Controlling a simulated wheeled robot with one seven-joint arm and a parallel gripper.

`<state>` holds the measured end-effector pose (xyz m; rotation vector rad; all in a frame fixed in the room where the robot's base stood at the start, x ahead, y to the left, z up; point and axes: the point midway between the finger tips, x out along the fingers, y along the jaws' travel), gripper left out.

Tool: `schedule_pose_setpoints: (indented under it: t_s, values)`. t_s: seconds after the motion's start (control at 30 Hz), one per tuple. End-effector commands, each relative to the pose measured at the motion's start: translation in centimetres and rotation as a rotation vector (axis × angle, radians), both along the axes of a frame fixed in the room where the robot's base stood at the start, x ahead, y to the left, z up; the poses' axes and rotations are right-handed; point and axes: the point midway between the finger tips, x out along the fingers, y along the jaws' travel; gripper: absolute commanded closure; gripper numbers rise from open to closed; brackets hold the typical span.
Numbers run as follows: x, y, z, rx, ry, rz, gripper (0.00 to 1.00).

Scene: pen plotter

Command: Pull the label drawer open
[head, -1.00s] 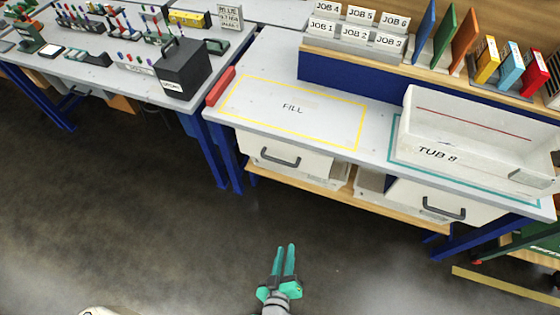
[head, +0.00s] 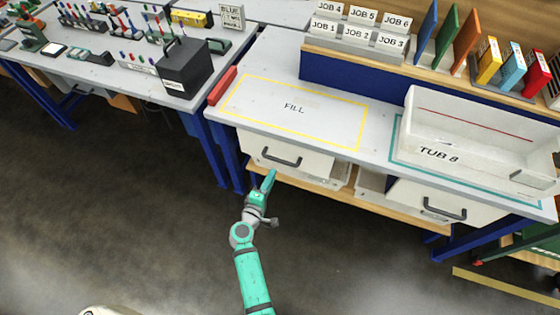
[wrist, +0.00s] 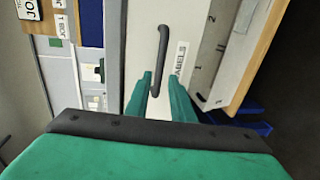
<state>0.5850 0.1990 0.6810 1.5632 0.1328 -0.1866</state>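The label drawer (head: 315,165) is the white drawer under the left part of the bench, with a dark grey bar handle (head: 281,160). It looks shut. In the wrist view the drawer's handle (wrist: 162,50) runs up the picture, beside a sticker reading "LABELS" (wrist: 180,58), partly hidden by a finger. My gripper (head: 269,179) is just below and left of the handle in the head view. In the wrist view my gripper (wrist: 162,90) has its two teal fingers apart, with the handle's lower part appearing between them. I cannot tell whether they touch it.
The bench top with the yellow FILL outline (head: 361,137) is above the drawer. A second drawer (head: 460,203) and the TUB 8 tub (head: 470,165) are to the right. Blue legs (head: 230,160) stand to the left. The floor in front is clear.

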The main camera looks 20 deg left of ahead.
Motion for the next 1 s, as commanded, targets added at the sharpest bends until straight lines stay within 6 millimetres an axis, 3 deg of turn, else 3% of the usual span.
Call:
schedule_pose_setpoints:
  t_s: [0.53, 0.7, 1.0]
  values:
    - [8.4, -0.3, -1.7, 0.003, 0.001, -0.002, 0.78]
    - [9.6, -0.4, -2.0, 0.002, 0.001, 0.001, 0.78]
    - [9.9, -0.4, -2.1, 0.003, 0.001, 0.0, 0.78]
